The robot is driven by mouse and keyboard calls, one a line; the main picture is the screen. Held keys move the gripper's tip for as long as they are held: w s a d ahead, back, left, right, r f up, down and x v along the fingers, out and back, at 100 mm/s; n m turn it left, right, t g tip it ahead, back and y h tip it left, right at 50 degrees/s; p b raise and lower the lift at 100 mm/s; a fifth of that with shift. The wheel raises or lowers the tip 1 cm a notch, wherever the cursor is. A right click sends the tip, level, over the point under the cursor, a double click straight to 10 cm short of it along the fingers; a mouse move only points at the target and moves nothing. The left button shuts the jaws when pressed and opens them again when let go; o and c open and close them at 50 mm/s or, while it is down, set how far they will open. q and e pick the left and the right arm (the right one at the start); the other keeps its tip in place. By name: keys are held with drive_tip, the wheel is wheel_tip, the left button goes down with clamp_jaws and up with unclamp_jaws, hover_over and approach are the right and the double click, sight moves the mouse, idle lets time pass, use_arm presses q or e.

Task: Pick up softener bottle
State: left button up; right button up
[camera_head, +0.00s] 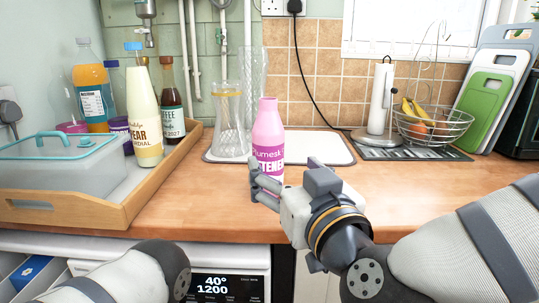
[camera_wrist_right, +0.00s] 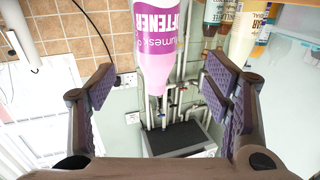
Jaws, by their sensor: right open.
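The softener bottle (camera_head: 268,135) is pink with a purple and white label and stands upright on the wooden worktop near the middle of the head view. My right gripper (camera_head: 284,176) is open beside its lower part, with fingers reaching toward it and covering part of it. In the right wrist view, which is upside down, the bottle (camera_wrist_right: 156,45) shows at the top centre, between and beyond the spread fingers of the gripper (camera_wrist_right: 160,100). I cannot tell whether a finger touches it. My left gripper is out of view.
A wooden tray (camera_head: 75,212) with a lidded box (camera_head: 65,172) and several bottles stands left. A wire fruit basket (camera_head: 432,127) and paper roll holder (camera_head: 379,105) stand back right. The right worktop is mostly clear.

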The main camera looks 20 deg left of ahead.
sight(272, 125)
drive_tip(key=x, duration=1.1)
drive_tip(key=shift+w+r+b, duration=0.2)
drive_tip(key=shift+w+b, duration=0.15)
drive_tip(key=shift+w, duration=0.1)
drive_tip(key=shift+r, duration=0.1)
drive_tip(key=c, duration=1.5)
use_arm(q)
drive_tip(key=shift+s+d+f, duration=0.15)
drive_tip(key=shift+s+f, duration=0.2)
use_arm(e)
drive_tip(key=shift+c, duration=0.2)
